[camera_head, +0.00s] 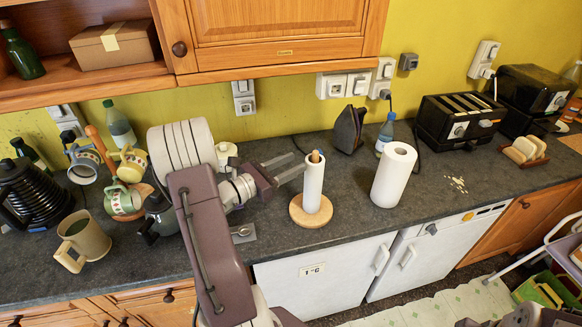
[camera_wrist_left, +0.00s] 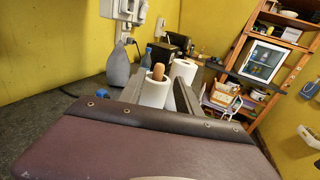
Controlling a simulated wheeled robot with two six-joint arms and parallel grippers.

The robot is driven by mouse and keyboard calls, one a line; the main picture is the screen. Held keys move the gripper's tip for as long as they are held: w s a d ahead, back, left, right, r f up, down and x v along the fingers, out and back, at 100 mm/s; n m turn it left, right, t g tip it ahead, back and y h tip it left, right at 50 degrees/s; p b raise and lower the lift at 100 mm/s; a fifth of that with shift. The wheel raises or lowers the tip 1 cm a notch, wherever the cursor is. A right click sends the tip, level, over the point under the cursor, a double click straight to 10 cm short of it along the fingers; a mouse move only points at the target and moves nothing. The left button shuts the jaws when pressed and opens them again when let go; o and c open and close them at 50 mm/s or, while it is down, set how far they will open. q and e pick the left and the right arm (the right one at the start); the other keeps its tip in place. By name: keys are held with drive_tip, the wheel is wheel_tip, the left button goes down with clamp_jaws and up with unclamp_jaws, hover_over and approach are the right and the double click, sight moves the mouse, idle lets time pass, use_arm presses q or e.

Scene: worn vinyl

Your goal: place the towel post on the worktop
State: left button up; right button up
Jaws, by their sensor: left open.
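The towel post is a round wooden base (camera_head: 311,211) with an upright post whose tip (camera_head: 316,156) sticks out above a slim white paper roll (camera_head: 314,184). It stands upright on the dark grey worktop (camera_head: 345,238). My left gripper (camera_head: 298,162) is open and empty, its fingers pointing right toward the upper part of the roll. In the left wrist view the post's tip (camera_wrist_left: 158,72) and roll (camera_wrist_left: 154,92) appear between the fingers; I cannot tell whether they touch. My right gripper does not show.
A thicker white paper roll (camera_head: 393,174) stands to the right, with a blue-capped bottle (camera_head: 386,134) and an iron (camera_head: 348,130) behind. A black toaster (camera_head: 459,118) is farther right. Mugs, including a beige one (camera_head: 84,239), crowd the left. The worktop front right of the post is clear.

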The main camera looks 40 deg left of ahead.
use_arm(q)
drive_tip(key=s+d+f+m+g+h, duration=0.3)
drive_tip(key=d+m+g, duration=0.2)
drive_tip(key=d, duration=0.4)
drive_tip(key=s+d+f+m+g+h, duration=0.25)
drive_tip(key=d+m+g, duration=0.2)
drive_tip(key=d, duration=0.35)
drive_tip(key=s+d+f+m+g+y, duration=0.2)
drive_tip(key=s+d+f+m+g, duration=0.3)
drive_tip(key=s+m+g, duration=0.15)
drive_tip(key=s+a+f+m+y, duration=0.1)
drive_tip(key=m+y, duration=0.3)
drive_tip(key=m, duration=0.4)
drive_tip(key=s+a+f+m+y, duration=0.2)
drive_tip(key=m+y, duration=0.3)
drive_tip(key=m, duration=0.3)
drive_tip(key=shift+a, duration=0.75)
drive_tip(key=shift+f, duration=0.1)
